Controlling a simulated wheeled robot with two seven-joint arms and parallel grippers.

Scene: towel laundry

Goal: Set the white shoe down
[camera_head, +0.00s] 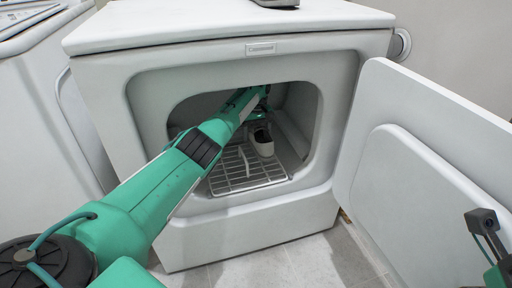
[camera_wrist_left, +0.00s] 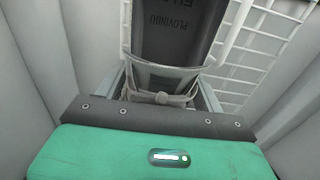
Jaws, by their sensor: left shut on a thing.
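The white shoe (camera_head: 263,142), with a dark inside, is in the dryer's opening at the right side of the wire rack (camera_head: 240,172). In the left wrist view the shoe's dark insole (camera_wrist_left: 172,35) runs away from my gripper. My left gripper (camera_head: 259,118) reaches into the drum and is shut on the near end of the shoe; the gripper's jaws (camera_wrist_left: 160,97) also show in the left wrist view. The shoe is on or just above the rack; I cannot tell whether it touches. Its underside is hidden.
The white dryer (camera_head: 260,235) has its door (camera_head: 420,170) swung open to the right. The drum opening is bounded by a rim close around my left arm. Part of my right arm shows at the right edge. Another white machine (camera_head: 40,130) stands at left.

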